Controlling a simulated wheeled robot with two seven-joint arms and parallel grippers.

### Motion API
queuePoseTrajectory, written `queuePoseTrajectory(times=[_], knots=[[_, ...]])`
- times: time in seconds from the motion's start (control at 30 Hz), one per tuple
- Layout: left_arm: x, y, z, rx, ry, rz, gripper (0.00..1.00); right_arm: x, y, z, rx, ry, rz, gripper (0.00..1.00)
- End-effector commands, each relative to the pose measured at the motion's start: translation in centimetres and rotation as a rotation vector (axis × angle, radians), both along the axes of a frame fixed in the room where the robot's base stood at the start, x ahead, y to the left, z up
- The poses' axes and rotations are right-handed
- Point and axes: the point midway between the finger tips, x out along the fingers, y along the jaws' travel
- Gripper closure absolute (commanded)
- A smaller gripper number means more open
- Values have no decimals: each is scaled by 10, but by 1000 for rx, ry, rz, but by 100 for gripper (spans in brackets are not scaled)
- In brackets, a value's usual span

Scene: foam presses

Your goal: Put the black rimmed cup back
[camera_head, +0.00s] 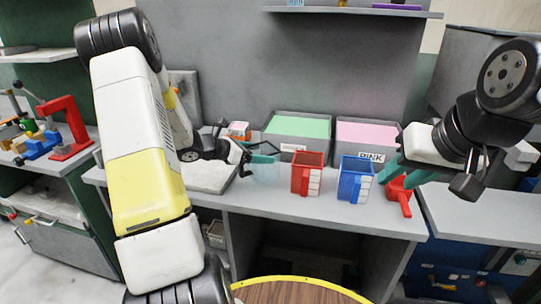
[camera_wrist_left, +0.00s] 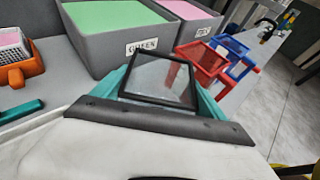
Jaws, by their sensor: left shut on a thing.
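The black rimmed cup (camera_wrist_left: 160,80) is clear with a square dark rim and shows between the teal fingers in the left wrist view. My left gripper (camera_head: 262,155) is shut on it, above the grey counter in front of the green-foam bin. In the head view the cup (camera_head: 264,172) is faint and hard to make out. My right gripper (camera_head: 405,176) is at the right of the counter, its teal fingers apart, close to a small red tool (camera_head: 399,194). I cannot tell whether they touch.
A grey bin with green foam (camera_head: 300,127) and one with pink foam (camera_head: 368,135) stand at the back. A red container (camera_head: 306,177) and a blue container (camera_head: 353,183) stand near the front. An orange box (camera_head: 238,130) is at the back left. The grey counter (camera_head: 270,198) is bare at its front edge.

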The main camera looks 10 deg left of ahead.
Motion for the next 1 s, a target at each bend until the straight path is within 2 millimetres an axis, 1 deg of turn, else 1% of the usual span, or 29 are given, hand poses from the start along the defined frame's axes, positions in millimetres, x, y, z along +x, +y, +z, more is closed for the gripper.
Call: queuePoseTrajectory(times=[0.17,0.2,0.3,0.4,0.77,0.8,0.83,0.87,1.0], knots=[[12,-3,-1,1,-1,0,59,0,0,0,0,0,0,64],[14,-3,-5,0,1,0,59,0,0,0,0,0,0,64],[12,-3,-23,-2,5,1,59,0,0,0,0,0,0,64],[13,-3,-35,-1,3,1,59,0,0,0,0,0,0,64],[12,-3,-39,0,0,1,59,0,0,0,0,0,0,64],[12,-3,-39,1,-1,1,9,0,0,0,0,0,0,64],[12,-3,-38,1,-1,1,3,0,0,0,0,0,0,64],[12,-3,-38,1,-1,1,0,0,0,0,0,0,0,64],[12,-3,-38,1,-1,1,0,0,0,0,0,0,0,64]])
